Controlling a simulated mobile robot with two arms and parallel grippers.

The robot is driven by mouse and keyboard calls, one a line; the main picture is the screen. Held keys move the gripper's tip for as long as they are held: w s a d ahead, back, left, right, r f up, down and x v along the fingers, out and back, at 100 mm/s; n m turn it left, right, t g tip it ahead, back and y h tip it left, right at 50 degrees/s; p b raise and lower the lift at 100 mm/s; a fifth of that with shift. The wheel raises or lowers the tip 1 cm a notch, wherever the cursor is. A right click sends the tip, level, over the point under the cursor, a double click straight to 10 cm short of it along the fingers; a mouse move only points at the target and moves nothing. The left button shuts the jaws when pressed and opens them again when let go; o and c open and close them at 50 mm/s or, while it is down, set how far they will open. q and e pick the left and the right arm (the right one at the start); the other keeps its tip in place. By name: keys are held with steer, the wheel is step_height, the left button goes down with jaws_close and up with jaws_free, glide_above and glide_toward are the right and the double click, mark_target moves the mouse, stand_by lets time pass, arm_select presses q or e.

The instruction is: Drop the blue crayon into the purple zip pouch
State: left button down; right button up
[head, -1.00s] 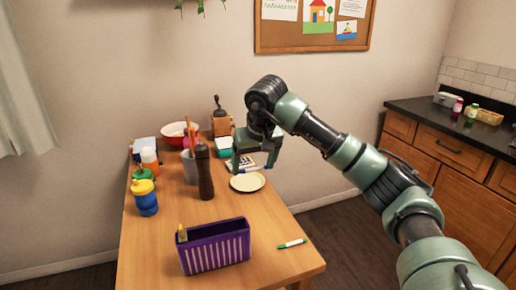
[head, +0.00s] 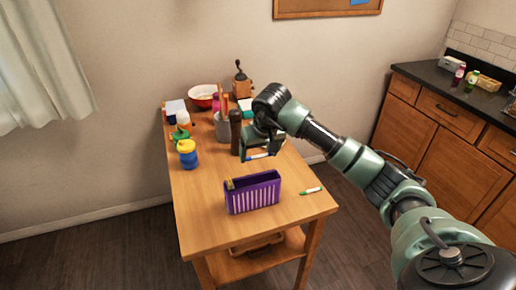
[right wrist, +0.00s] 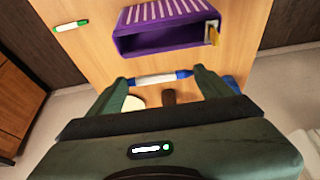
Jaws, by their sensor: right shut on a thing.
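The purple pouch (head: 252,192) is an open-topped box shape with white stripes, standing on the wooden table near its front edge. It also shows at the top of the right wrist view (right wrist: 165,38), its dark opening facing the camera. A yellow item (right wrist: 212,33) sits at one end of it. My right gripper (head: 258,156) is shut on the blue crayon (right wrist: 158,78), which has a white middle and blue ends and lies crosswise between the fingers. In the head view it is beyond the pouch, apart from it. My left gripper is out of view.
A green-and-white marker (head: 311,191) lies right of the pouch. A yellow-lidded blue cup (head: 187,154), a dark pepper mill (head: 235,132), a grey holder (head: 222,128) and a red-and-white bowl (head: 203,97) stand toward the back. The table left of the pouch is clear.

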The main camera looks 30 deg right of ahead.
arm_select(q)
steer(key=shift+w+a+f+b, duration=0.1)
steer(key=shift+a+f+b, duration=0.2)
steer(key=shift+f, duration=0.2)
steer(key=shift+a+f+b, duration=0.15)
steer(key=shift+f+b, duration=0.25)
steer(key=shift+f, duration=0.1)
arm_select(e)
step_height(320, 180, down, 3)
steer(key=shift+a+f, duration=0.1)
steer(key=shift+a, duration=0.05)
steer(key=o, duration=1.3)
steer(key=shift+c, duration=0.2)
